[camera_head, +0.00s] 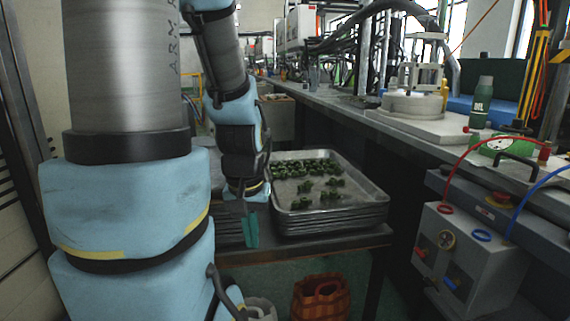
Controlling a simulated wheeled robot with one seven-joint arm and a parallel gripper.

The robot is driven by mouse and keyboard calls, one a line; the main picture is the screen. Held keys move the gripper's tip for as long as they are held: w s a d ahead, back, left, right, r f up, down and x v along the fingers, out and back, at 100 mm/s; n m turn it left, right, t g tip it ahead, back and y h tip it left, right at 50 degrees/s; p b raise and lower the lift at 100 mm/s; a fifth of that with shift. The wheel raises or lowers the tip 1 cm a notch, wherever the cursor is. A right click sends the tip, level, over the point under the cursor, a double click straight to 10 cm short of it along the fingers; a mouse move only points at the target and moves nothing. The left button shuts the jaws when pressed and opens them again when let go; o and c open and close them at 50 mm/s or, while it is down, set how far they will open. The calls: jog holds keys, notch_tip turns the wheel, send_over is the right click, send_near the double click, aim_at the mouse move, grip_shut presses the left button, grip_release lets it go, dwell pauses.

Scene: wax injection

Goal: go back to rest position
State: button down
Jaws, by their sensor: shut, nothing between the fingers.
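My gripper (250,232) hangs at the end of my arm, left of the metal trays and in front of their left edge. Its teal fingers point down and sit together, with nothing visible between them. The stacked metal trays (375,204) stand on a dark table right of my gripper. Several small dark green pieces (305,186) lie in the top tray, mostly toward its back. My large upper arm links cover the left part of the view.
A workbench on the right holds a round machine (412,103), a green bottle (481,102) and a green-white box (495,146). A grey control box (465,262) with hoses stands below. An orange-brown basket (320,298) is on the floor under the table (340,241).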

notch_tip(320, 180, up, 14)
jog(key=p, duration=1.2)
jog(key=shift+w+p, duration=0.2)
jog(key=shift+p, duration=0.2)
